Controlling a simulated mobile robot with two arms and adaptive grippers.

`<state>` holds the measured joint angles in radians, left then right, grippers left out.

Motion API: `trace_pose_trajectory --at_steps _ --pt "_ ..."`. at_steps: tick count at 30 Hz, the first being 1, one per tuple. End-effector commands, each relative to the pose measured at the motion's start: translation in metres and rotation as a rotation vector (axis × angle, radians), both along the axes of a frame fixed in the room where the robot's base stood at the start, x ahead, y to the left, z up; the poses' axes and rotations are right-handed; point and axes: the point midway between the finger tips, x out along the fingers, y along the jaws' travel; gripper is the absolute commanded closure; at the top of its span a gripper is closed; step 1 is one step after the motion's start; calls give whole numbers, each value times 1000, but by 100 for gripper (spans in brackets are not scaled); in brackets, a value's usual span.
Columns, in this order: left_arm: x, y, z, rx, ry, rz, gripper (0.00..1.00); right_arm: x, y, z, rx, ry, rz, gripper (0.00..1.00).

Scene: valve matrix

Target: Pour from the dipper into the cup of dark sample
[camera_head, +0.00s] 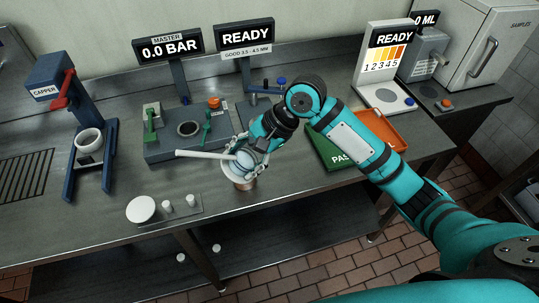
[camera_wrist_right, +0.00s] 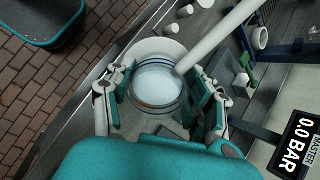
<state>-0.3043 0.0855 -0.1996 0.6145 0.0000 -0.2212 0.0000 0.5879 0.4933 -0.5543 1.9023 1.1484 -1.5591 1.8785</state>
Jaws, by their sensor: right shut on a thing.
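My right gripper (camera_head: 252,152) is shut on the dipper, its fingers on both sides of the round bowl. The dipper's white handle (camera_head: 203,154) sticks out to the left in the head view. In the right wrist view the gripper (camera_wrist_right: 162,100) clasps the clear, ringed bowl (camera_wrist_right: 158,85), which looks pale inside. A white-rimmed cup (camera_head: 231,172) with a copper-brown lower part is just below the bowl near the bench's front edge. Its rim also shows behind the bowl in the right wrist view (camera_wrist_right: 150,47). The cup's contents are hidden. My left gripper is out of view.
A blue valve block (camera_head: 165,149) with green levers stands behind the dipper. A small plate (camera_head: 185,211) with white pieces and a white disc (camera_head: 141,208) lie front left. The capper (camera_head: 88,130) stands further left. A green pad (camera_head: 330,150) and orange tray (camera_head: 385,128) lie right.

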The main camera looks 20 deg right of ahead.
Motion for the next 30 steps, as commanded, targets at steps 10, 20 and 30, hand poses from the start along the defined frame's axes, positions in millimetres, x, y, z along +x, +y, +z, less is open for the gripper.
trace_pose_trajectory --at_steps 10,20,30 --pt "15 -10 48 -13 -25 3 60 47 40 -18 -9 -2 186 83" --pt "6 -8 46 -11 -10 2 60 55 48 -29 -48 1 206 83" --pt "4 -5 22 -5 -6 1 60 55 76 -39 -269 19 206 83"
